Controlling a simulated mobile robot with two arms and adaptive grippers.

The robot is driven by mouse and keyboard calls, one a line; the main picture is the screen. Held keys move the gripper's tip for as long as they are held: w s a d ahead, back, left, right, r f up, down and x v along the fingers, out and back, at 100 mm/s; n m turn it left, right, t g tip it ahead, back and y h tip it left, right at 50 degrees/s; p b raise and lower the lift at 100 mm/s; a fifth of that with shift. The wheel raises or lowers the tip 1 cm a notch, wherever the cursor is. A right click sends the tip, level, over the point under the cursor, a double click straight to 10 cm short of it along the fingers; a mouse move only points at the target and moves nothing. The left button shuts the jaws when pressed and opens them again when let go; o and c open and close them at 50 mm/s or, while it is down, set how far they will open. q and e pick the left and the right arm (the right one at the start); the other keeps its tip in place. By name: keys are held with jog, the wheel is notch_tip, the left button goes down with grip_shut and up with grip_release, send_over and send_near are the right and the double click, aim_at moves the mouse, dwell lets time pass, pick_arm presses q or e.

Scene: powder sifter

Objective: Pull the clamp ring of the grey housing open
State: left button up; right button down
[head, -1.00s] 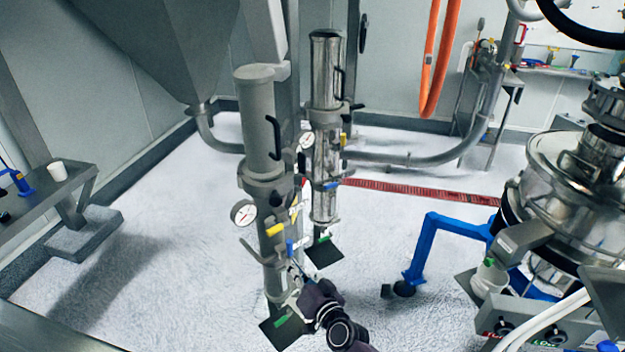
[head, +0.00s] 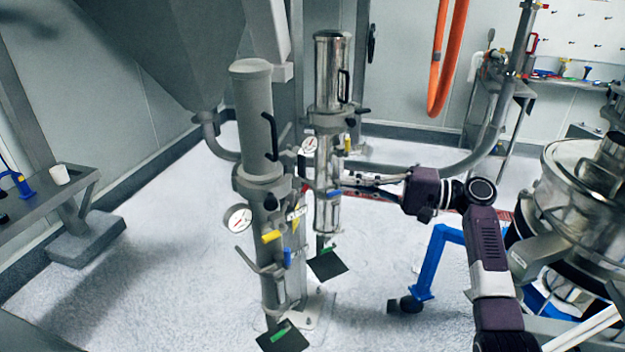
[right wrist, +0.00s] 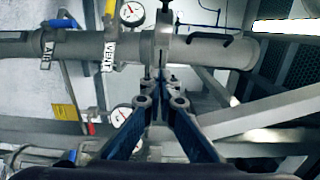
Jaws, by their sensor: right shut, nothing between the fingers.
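The grey housing (head: 252,110) stands upright left of centre in the head view, with a black handle on its side. Its clamp ring (head: 262,185) is a thick grey collar below the handle. In the right wrist view the housing (right wrist: 85,47) runs across the picture, and the clamp ring (right wrist: 165,42) is just beyond my fingertips. My right gripper (head: 342,182) is at about ring height, to the right of it. In the right wrist view the fingers (right wrist: 157,80) are together and empty; I cannot tell whether they touch the ring. My left gripper is out of view.
A shiny steel housing (head: 328,95) stands just behind the grey one. A gauge (head: 237,218), a yellow valve handle (head: 271,237) and a blue one (head: 287,257) stick out below the ring. The steel sifter (head: 580,200) is at right.

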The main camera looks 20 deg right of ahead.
jog(key=p+x, duration=0.4)
jog(key=x, duration=0.5)
jog(key=shift+a+r, duration=0.35)
jog(key=shift+a, duration=0.15)
jog(key=shift+a, duration=0.15)
